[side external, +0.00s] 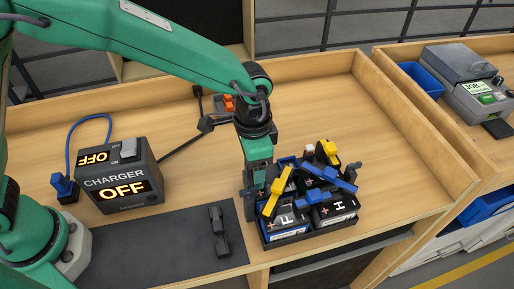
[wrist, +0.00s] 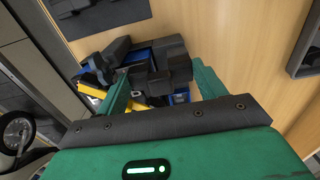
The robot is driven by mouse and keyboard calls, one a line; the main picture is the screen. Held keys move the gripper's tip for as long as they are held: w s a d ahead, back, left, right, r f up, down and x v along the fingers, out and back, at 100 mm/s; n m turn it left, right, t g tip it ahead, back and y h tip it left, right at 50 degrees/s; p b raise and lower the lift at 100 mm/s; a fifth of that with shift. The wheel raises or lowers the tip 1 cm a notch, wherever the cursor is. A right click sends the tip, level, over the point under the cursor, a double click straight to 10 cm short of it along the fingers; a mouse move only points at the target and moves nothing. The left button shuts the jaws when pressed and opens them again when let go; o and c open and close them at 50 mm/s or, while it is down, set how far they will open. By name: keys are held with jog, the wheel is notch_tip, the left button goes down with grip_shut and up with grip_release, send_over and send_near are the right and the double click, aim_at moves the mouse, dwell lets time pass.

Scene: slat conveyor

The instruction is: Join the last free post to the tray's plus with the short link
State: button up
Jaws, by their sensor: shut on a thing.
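My gripper (side external: 256,184) is at the left side of the battery tray (side external: 292,241), pointing down. In the wrist view its green fingers are shut on a dark grey link (wrist: 168,66), close above the tray's contents. I cannot tell if the link touches a post. The tray holds several dark batteries, with a battery marked F (side external: 288,222) and a battery marked H (side external: 338,208) at the front. A yellow piece (side external: 277,192), a second yellow piece (side external: 328,152) and a blue link (side external: 318,172) lie across their tops. The free post and the plus are too small to tell.
A dark link (side external: 219,232) lies on the dark mat (side external: 165,245) left of the tray. The charger (side external: 120,178), reading OFF, stands further left with a blue plug (side external: 64,187). An orange-topped item (side external: 228,103) is behind my gripper.

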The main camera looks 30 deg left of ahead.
jog(key=shift+f, duration=0.15)
jog(key=o, duration=1)
jog(key=shift+r, duration=3.85)
